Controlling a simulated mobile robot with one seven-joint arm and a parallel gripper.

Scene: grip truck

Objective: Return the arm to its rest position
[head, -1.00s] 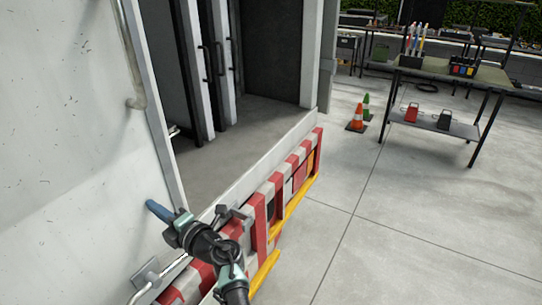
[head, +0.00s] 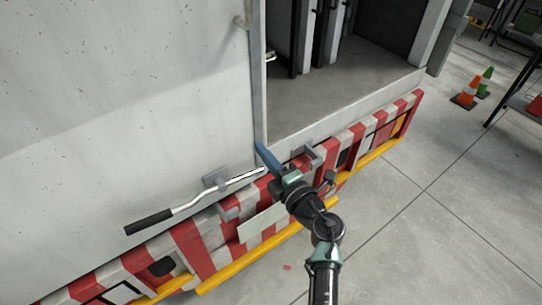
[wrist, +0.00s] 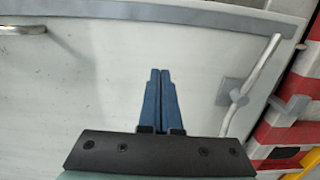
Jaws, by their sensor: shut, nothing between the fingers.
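My gripper (head: 264,157) is at the end of my arm, in front of the truck's side near the lower corner of the doorway. Its two blue fingers are together with nothing between them; they also show shut in the wrist view (wrist: 160,100). Below and left of it in the head view, a bent metal lever (head: 195,195) with a black grip (head: 149,222) is mounted on a white panel (head: 130,110). The lever also shows to the right of the fingers in the wrist view (wrist: 252,80). I cannot tell whether the fingertips touch the truck.
A red-and-white striped bumper (head: 190,247) with a yellow rail (head: 250,258) runs below the panel. The truck bay (head: 330,115) is open at upper right.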

